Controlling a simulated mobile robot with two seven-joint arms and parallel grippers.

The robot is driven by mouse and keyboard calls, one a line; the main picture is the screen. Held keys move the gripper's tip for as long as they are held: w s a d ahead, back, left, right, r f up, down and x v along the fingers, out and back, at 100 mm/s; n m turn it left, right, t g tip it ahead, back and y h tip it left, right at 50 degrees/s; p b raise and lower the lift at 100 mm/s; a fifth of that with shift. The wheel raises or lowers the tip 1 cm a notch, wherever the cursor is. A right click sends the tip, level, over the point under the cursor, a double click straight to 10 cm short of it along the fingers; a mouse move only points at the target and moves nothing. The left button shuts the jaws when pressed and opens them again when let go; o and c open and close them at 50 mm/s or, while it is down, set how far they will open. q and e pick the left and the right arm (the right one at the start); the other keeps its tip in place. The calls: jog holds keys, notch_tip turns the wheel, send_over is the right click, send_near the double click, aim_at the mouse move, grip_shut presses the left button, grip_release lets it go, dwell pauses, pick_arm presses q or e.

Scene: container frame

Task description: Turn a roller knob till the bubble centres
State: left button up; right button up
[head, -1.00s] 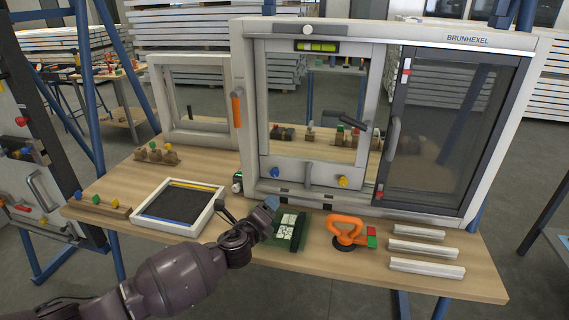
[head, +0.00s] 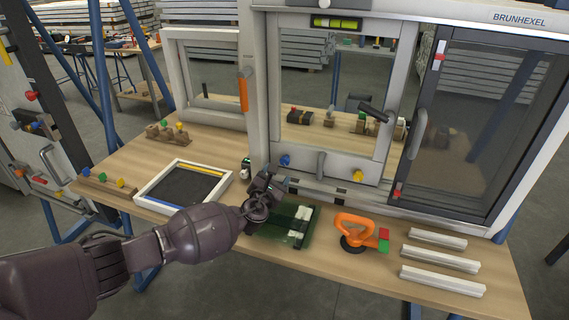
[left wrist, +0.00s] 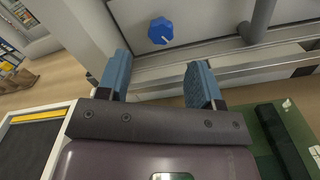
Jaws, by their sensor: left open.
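A blue knob (head: 285,160) and a yellow knob (head: 357,176) sit on the lower rail of the light grey sliding sash (head: 320,168). A green-yellow bubble level (head: 335,22) is on the top rail; the exact bubble position is too small to tell. My left gripper (head: 272,181) is just below and in front of the blue knob. In the left wrist view my left gripper (left wrist: 160,78) is open, with its two blue fingers apart and nothing between them. The blue knob (left wrist: 161,31) lies beyond the fingertips, between their lines, not touched. My right gripper is out of view.
On the bench, a green tray (head: 268,232) lies below my gripper and an orange suction lifter (head: 357,226) is to its right. White profiles (head: 440,260) lie farther right. A white-framed panel (head: 183,187) lies left.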

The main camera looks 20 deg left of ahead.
aim_at(283, 163)
pick_arm(q)
jog(key=w, duration=0.2)
jog(key=w+b, duration=0.1)
jog(key=w, duration=0.1)
jog(key=w+b, duration=0.1)
jog(key=w, duration=0.1)
jog(key=shift+w+d+f, duration=0.1)
jog(key=shift+w+f, duration=0.15)
jog(key=shift+f, duration=0.05)
jog(key=shift+w+r, duration=0.2)
jog(key=shift+w, duration=0.5)
jog(key=c, duration=0.9)
